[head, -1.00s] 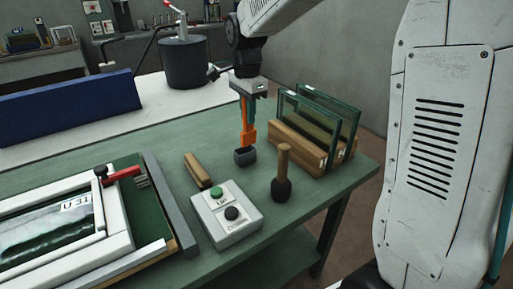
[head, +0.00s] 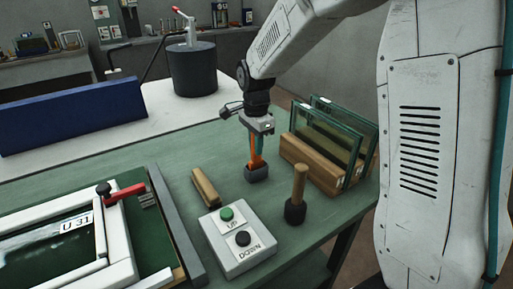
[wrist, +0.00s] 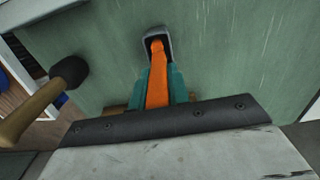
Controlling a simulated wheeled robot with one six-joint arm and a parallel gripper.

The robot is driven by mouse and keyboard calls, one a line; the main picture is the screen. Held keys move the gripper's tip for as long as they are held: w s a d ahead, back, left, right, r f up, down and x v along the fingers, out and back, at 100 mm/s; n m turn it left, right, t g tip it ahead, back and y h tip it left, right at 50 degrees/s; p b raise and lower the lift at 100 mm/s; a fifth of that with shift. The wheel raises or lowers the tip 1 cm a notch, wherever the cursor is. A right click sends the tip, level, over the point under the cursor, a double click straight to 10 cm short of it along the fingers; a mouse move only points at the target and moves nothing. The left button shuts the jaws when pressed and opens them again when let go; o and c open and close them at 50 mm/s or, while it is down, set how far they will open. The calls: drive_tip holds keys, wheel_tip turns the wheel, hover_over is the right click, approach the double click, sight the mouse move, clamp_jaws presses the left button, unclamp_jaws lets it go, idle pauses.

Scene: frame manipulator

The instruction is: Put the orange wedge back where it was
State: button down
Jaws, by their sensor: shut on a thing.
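The orange wedge (head: 256,158) stands upright, gripped between the teal fingers of my gripper (head: 259,142). Its lower end meets a small dark grey holder (head: 257,174) on the green table. In the wrist view the wedge (wrist: 157,88) runs between the two teal fingers, and its tip shows inside the opening of the grey holder (wrist: 166,36). How deep the tip sits, and whether it touches the bottom, is hidden.
Right of the holder is a wooden rack (head: 310,163) with glass panes. In front are a mallet (head: 298,185), a wooden block (head: 205,187) and an UP/DOWN button box (head: 238,244). A white frame (head: 110,245) lies at left.

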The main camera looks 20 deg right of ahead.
drive_tip(key=shift+d+f, duration=0.1)
drive_tip(key=shift+f, duration=0.45)
drive_tip(key=shift+f, duration=0.15)
drive_tip(key=c, duration=1.3)
unclamp_jaws()
wheel_tip(320, 180, up, 12)
drive_tip(key=shift+s+r, duration=0.1)
drive_tip(key=shift+r, duration=0.1)
drive_tip(key=s+d+r+n, duration=0.1)
drive_tip(key=s+r+n, duration=0.15)
drive_tip(key=s, duration=0.45)
drive_tip(key=s+d+r+n, duration=0.1)
drive_tip(key=s+r+n, duration=0.1)
drive_tip(key=s+n, duration=0.35)
drive_tip(key=s+f+n, duration=0.1)
drive_tip(key=s+n, duration=0.1)
drive_tip(key=s, duration=0.4)
drive_tip(key=s+f+n, duration=0.1)
drive_tip(key=s+n, duration=0.2)
drive_tip(key=s, duration=0.4)
drive_tip(key=s+d+f+n+t, duration=0.1)
drive_tip(key=s+n, duration=0.1)
drive_tip(key=s, duration=0.4)
drive_tip(key=shift+s+d+f+n, duration=0.1)
drive_tip(key=shift+s+f+n, duration=0.1)
drive_tip(key=shift+f+n, duration=0.15)
